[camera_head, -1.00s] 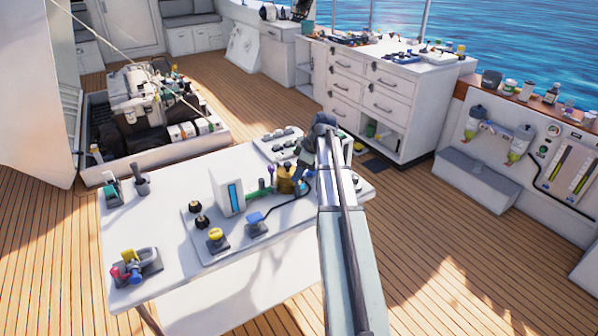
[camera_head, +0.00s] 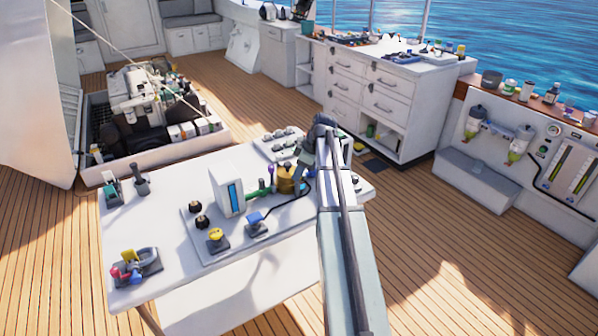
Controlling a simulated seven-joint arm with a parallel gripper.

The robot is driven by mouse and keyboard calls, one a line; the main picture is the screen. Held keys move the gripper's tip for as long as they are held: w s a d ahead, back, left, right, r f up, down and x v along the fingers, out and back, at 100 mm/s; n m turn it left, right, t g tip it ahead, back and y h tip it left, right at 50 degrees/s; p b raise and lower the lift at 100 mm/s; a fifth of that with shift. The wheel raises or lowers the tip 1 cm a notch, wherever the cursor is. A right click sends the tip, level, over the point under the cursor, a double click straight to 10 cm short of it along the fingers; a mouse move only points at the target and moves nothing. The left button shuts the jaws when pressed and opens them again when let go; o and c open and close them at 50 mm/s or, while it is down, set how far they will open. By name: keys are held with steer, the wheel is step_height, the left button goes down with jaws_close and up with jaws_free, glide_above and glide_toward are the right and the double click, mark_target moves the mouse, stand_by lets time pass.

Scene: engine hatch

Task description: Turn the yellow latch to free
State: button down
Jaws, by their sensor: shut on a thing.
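A yellow-topped knob (camera_head: 215,234) on a dark base stands near the front of the white panel, apart from my gripper. It could be the latch, but the view is too small to tell. A yellow-brown round piece (camera_head: 286,179) stands farther right on the panel. My gripper (camera_head: 298,178) points down against its right side and looks shut on it. The fingertips are small and partly hidden, so the exact grip is unclear. A second yellow piece (camera_head: 147,254) sits in a cluster with red and blue parts at the table's front left.
The white table (camera_head: 160,223) also bears a white box with a blue window (camera_head: 227,190), a blue-topped piece (camera_head: 256,220) and a black cable near my gripper. Two dark knobs stand left of the box. An open engine hatch (camera_head: 160,155) lies behind the table.

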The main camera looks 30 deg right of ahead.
steer(key=shift+m, duration=0.3)
steer(key=m+t+h, duration=0.1)
steer(key=m, duration=0.2)
steer(key=shift+s+a, duration=0.15)
steer(key=m+h, duration=0.2)
steer(key=m, duration=0.3)
steer(key=shift+a+m, duration=0.15)
steer(key=shift+m, duration=0.25)
steer(key=m+h, duration=0.2)
steer(key=m, duration=0.2)
steer(key=shift+a+m+g+h, duration=0.1)
steer(key=shift+m+g+h, duration=0.45)
steer(key=shift+m, duration=1.55)
steer(key=c, duration=0.9)
jaws_free()
steer(key=shift+o, duration=0.2)
